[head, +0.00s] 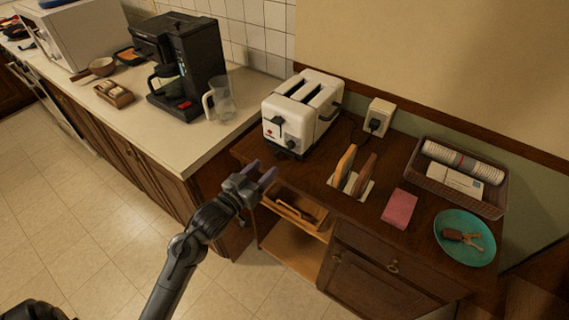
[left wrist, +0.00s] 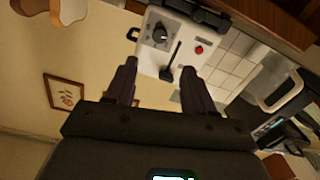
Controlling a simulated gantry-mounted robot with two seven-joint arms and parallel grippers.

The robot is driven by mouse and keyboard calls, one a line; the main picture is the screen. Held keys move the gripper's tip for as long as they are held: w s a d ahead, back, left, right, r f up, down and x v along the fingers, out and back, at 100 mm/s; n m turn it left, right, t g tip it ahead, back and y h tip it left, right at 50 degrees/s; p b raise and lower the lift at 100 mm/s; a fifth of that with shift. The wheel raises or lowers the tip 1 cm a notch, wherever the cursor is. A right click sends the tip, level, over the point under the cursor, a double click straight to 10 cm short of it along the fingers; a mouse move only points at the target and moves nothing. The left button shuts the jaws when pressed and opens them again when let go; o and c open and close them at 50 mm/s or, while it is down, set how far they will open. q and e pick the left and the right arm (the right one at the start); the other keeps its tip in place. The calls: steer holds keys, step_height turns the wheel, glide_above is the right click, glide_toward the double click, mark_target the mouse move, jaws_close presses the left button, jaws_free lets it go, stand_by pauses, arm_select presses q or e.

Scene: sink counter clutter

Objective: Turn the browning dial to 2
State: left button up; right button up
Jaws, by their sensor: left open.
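The white toaster (head: 305,108) stands on the dark wooden cabinet top, with two slots on top. Its front faces my left gripper (head: 262,172), which is open and empty, in front of and below the toaster and apart from it. The left wrist view shows the toaster's front panel (left wrist: 150,62) beyond the two fingers, with a round dark browning dial (left wrist: 160,36), a black lever (left wrist: 173,62) and a red button (left wrist: 199,49). The dial's numbers and setting are too small to read. My right gripper is not in view.
A toast rack (head: 351,187) with slices, a pink sponge (head: 399,208), a basket (head: 489,206) and a teal plate (head: 465,252) with keys stand right of the toaster. A coffee maker (head: 197,62) and a glass jug (head: 222,101) stand on the left counter. A wall socket (head: 380,113) is behind.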

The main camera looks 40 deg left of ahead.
mark_target(288, 146)
arm_select(q)
steer(key=w, duration=0.7)
steer(key=w+b, duration=0.1)
steer(key=w, duration=0.3)
steer(key=shift+a+f, duration=0.25)
steer(key=shift+a, duration=0.15)
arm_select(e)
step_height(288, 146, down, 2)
arm_select(q)
jaws_close()
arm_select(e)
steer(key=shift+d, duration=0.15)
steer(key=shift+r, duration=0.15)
